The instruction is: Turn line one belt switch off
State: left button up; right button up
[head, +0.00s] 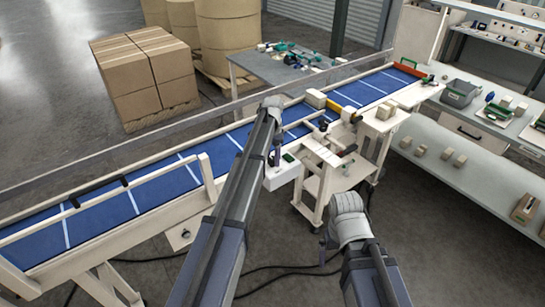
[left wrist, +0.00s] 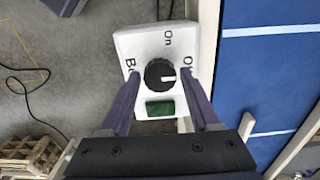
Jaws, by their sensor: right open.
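In the left wrist view, a white switch box (left wrist: 126,42) carries a round black knob (left wrist: 154,76). The knob's white mark points right, towards a label starting with "O" that my finger partly hides. "On" is printed above, and a label starting with "B" on the left is partly covered. A dark green rectangular lamp (left wrist: 160,108) sits below the knob. My left gripper (left wrist: 160,72) is open, its fingers either side of the knob with gaps showing. In the head view, the white box (head: 284,178) is at the conveyor's near side. My right gripper (head: 326,246) is open, away from the box.
A blue conveyor belt (head: 178,185) with pale rails runs diagonally behind the box. A pale wheeled stand (head: 318,188) is just right of it. A long workbench (head: 470,190) with small boxes lies at the right.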

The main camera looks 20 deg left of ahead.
aim_at(272, 158)
pick_arm(q)
jog(key=shift+o, duration=1.3)
jog(key=shift+r, duration=0.15)
notch_tip(272, 158, up, 8)
jog(key=p, duration=0.8)
jog(key=shift+f, duration=0.2)
jog(key=shift+f, duration=0.2)
notch_tip(272, 158, down, 8)
jog(key=b, duration=0.8)
jog(key=shift+r, duration=0.2)
jog(key=shift+r, duration=0.15)
